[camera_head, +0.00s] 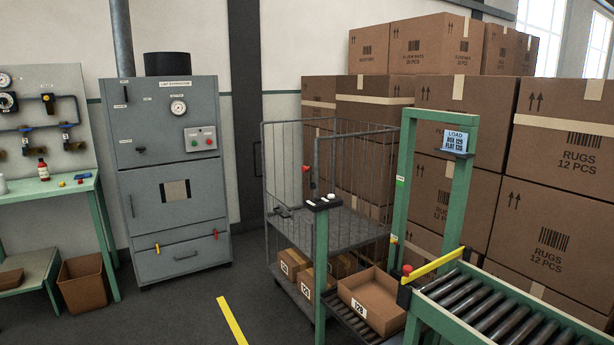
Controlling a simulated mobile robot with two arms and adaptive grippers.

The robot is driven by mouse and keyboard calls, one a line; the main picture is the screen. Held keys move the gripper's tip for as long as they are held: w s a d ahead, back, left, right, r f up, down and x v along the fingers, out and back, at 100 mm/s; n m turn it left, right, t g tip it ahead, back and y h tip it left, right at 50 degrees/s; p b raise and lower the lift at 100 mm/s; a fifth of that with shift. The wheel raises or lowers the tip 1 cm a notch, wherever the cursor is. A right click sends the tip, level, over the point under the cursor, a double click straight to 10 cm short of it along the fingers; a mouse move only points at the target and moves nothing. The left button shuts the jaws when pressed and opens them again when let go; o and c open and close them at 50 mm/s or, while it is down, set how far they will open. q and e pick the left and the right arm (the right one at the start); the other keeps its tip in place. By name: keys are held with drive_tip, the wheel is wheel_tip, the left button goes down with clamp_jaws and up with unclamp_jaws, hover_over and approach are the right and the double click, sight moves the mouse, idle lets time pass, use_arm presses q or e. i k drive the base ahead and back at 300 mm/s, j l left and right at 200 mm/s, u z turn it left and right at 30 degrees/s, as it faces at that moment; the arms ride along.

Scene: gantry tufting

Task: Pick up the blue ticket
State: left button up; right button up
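Neither of my grippers is in view.
A roller conveyor (499,316) runs at lower right, with a yellow bar (433,265) and an open carton (372,300) beside it. A wire cage trolley (341,231) stands behind. A grey cabinet (172,224) and green workbench (24,195) are left. Floor (185,309) is clear at centre-left.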

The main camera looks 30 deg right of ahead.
sight(454, 142)
drive_tip(key=i+j+z, duration=0.15)
drive_tip(key=i, duration=2.1)
drive_tip(key=i+l+z, duration=0.1)
drive_tip(key=i+z, duration=0.4)
drive_tip(key=i+j+z, duration=0.1)
drive_tip(key=i+z, duration=0.35)
drive_tip(key=i+j+z, duration=0.25)
drive_tip(key=i+z, duration=0.25)
drive_tip(key=k, duration=0.05)
